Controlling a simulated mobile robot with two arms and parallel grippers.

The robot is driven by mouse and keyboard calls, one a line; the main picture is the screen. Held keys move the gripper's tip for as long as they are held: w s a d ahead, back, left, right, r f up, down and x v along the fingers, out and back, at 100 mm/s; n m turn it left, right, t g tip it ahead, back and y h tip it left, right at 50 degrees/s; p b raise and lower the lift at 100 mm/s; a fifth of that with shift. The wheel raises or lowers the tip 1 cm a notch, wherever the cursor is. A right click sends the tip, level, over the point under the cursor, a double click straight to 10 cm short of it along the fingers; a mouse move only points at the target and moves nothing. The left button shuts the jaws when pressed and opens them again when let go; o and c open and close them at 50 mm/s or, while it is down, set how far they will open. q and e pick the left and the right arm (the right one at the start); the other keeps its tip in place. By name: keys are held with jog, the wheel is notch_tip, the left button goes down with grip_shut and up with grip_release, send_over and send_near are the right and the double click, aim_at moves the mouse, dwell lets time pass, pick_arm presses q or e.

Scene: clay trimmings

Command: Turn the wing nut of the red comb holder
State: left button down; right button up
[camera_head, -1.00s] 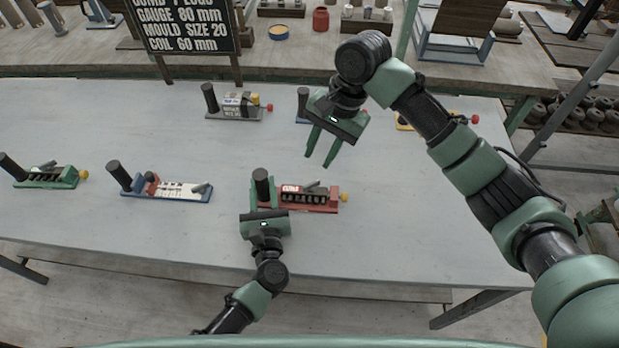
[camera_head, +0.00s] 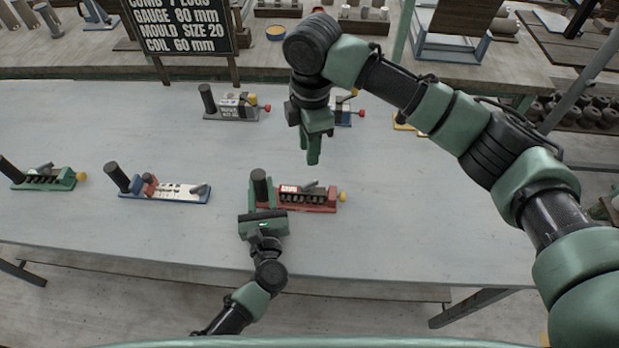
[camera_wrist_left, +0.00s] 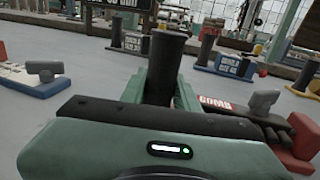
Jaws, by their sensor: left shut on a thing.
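The red comb holder (camera_head: 317,207) lies on the grey table in front of me, with a black comb, a grey wing nut (camera_head: 310,186) near its middle and a yellow knob (camera_head: 342,197) at its right end. My left gripper (camera_head: 260,200) is shut on the holder's dark upright handle (camera_head: 259,184) at its left end. The handle (camera_wrist_left: 163,65) and the wing nut (camera_wrist_left: 263,102) also show in the left wrist view. My right gripper (camera_head: 312,158) hangs pointing down above the table, behind the holder and apart from it. Its fingers overlap edge-on, so their gap is hidden.
A blue holder (camera_head: 165,193) with a white plate and a green holder (camera_head: 45,180) lie to the left. A grey holder (camera_head: 233,106), another blue holder (camera_head: 343,116) and a yellow one (camera_head: 404,124) lie behind. A black sign (camera_head: 180,25) stands at the back. The table's right part is clear.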

aim_at(309, 183)
notch_tip(309, 183, down, 12)
jog(key=shift+n, duration=1.1)
grip_shut()
